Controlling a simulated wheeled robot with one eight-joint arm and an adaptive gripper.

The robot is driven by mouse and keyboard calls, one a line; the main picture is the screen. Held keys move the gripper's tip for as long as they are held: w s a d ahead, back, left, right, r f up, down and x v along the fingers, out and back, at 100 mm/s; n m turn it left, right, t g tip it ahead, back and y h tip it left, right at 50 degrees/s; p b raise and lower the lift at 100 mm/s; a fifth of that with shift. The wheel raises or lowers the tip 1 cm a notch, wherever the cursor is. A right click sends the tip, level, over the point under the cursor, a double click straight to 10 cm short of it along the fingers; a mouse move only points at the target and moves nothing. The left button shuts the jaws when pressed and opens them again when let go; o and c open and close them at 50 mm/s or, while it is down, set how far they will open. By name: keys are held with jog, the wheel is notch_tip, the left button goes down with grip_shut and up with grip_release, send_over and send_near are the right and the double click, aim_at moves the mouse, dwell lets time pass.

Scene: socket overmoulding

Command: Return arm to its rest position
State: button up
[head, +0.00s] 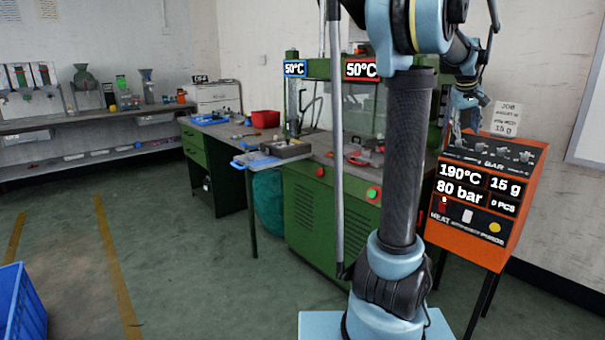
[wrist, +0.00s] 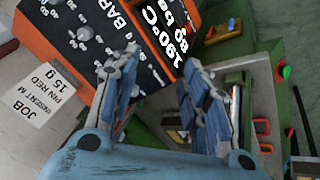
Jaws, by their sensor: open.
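My arm rises in front of the head view. Its blue-grey gripper (head: 462,112) shows at the upper right, in front of the orange control box (head: 468,242). In the wrist view my gripper (wrist: 160,85) has its two blue fingers spread apart with nothing between them. The control box also shows beyond the fingers in the wrist view (wrist: 62,35). Its display reads 190°C, 80 bar and 15 g. The fingertips are partly hard to make out in the head view.
A green machine (head: 312,212) with 50°C labels stands behind my arm. A white job card (head: 507,117) is above the control box. A blue crate (head: 24,305) is at the lower left. A shelf (head: 70,122) lines the left wall. The floor (head: 190,270) at left is open.

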jog(key=s+a+f+y, duration=0.1)
jog(key=s+a+f, duration=0.25)
jog(key=a, duration=0.45)
jog(key=s+a+f, duration=0.3)
jog(key=s+a, duration=0.1)
jog(key=a, duration=0.4)
jog(key=s+a+f+y, duration=0.1)
jog(key=s+a+f, duration=0.25)
jog(key=a, duration=0.35)
jog(key=s+a+f+n+g+y, duration=0.1)
jog(key=s+a+f, duration=1.3)
jog(key=s+f, duration=0.2)
jog(key=shift+s+f+y, duration=0.35)
jog(key=shift+f+y, duration=0.05)
jog(key=shift+f, duration=0.5)
jog(key=shift+s+a+f, duration=0.1)
jog(key=shift+s+f, duration=0.1)
jog(key=shift+f, duration=0.05)
jog(key=shift+c, duration=1)
jog(key=shift+a, duration=0.15)
